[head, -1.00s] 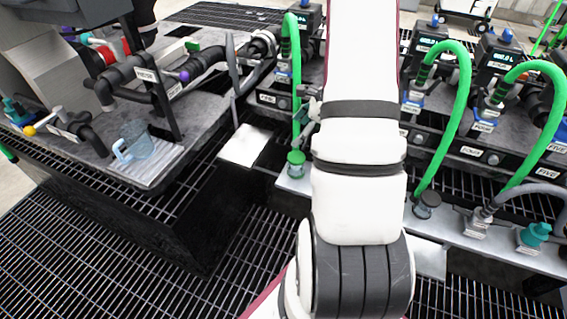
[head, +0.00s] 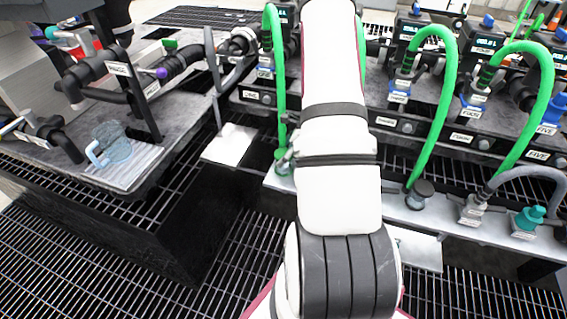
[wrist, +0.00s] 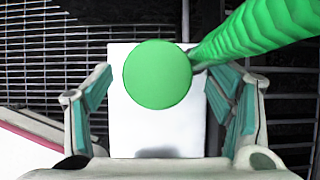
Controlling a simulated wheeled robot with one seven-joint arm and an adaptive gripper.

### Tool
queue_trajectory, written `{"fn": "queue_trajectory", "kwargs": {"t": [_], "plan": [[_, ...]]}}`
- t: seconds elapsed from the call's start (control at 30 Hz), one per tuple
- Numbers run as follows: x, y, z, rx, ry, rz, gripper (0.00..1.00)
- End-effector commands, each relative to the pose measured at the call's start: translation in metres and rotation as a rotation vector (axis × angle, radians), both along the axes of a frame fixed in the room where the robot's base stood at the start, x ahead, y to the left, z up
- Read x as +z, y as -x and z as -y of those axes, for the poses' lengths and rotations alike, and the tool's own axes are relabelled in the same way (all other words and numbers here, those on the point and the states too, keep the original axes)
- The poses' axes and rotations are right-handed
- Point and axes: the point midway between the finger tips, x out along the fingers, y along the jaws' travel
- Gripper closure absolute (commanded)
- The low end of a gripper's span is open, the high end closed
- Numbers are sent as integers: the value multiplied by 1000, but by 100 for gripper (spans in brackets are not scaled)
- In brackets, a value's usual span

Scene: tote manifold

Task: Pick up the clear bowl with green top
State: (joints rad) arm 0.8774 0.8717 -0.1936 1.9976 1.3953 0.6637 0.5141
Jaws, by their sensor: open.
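The round green top (wrist: 157,74) of the clear bowl faces the wrist camera, over a white plate (wrist: 128,135). In the head view the green top (head: 281,154) shows just left of my arm, on the light ledge. The bowl's clear body is hidden under the top in the wrist view and hard to make out in the head view. My gripper (wrist: 160,100) is open, with one finger on each side of the green top and visible gaps between. In the head view my arm mostly hides the gripper.
A green ribbed hose (wrist: 250,35) runs close beside the green top, near the right finger. More green hoses (head: 444,105) and fittings stand along the ledge at right. A clear blue jug (head: 113,146) stands on the left bench. Dark grating (wrist: 50,50) lies around.

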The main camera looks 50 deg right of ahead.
Motion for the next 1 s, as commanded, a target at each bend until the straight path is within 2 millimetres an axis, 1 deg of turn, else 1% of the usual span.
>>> {"fn": "queue_trajectory", "kwargs": {"t": [0.3, 0.4, 0.57, 0.6, 0.67, 0.7, 0.77, 0.8, 0.83, 1.0], "plan": [[-38, -20, -10, 3, -1, 0, 25], [-42, -23, -10, 1, 0, 0, 25], [-40, -23, -10, 1, 0, 0, 25], [-40, -23, -10, 1, 0, 0, 30], [-40, -23, -10, 1, 0, 0, 43], [-40, -23, -10, 1, 0, 0, 52], [-41, -23, -10, 1, 0, 0, 66], [-41, -23, -10, 1, 0, 0, 75], [-41, -23, -10, 1, 0, 0, 80], [-40, -23, -10, 1, 0, 0, 80]]}}
